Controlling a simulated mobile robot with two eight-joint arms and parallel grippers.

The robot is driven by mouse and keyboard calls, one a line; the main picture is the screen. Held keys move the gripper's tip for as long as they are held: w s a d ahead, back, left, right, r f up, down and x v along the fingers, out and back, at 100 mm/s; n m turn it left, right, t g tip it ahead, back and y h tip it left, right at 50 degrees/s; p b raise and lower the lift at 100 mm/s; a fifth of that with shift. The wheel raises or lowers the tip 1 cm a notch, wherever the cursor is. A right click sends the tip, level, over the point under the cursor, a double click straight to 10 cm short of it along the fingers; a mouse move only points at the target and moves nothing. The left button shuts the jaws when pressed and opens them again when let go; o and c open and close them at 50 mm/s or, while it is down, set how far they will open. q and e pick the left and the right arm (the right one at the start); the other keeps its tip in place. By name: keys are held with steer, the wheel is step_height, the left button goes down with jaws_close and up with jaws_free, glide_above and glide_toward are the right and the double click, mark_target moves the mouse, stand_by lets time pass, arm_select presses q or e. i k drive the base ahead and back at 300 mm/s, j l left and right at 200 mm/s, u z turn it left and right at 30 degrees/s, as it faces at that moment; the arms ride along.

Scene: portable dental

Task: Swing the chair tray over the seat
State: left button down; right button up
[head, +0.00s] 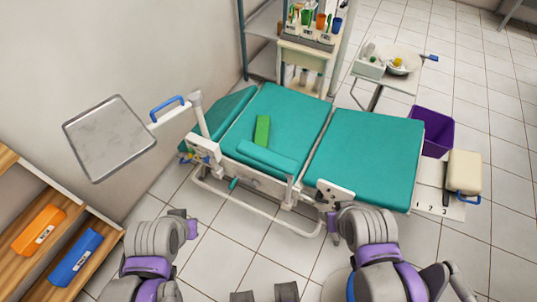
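The chair tray (108,145) is a grey metal plate out to the left of the chair, over the floor and clear of the seat. Its white support arm (175,115) joins a post at the chair's near left side. A blue handle (168,106) stands on that arm. The teal seat (268,155) is in the middle. My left gripper (190,228) is low, below the tray and apart from its handle. My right gripper (332,220) is by the chair's near side, close to a white panel. I cannot make out the fingers of either, and see nothing held.
A green block (262,131) lies on the chair. A wooden shelf (50,215) with orange and blue boxes stands at left. A rack and cart (305,55) stand behind. A basin stand (385,80), purple bin (432,132) and cream stool (464,172) are at right.

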mark_target(105, 138)
steer(key=u, duration=1.4)
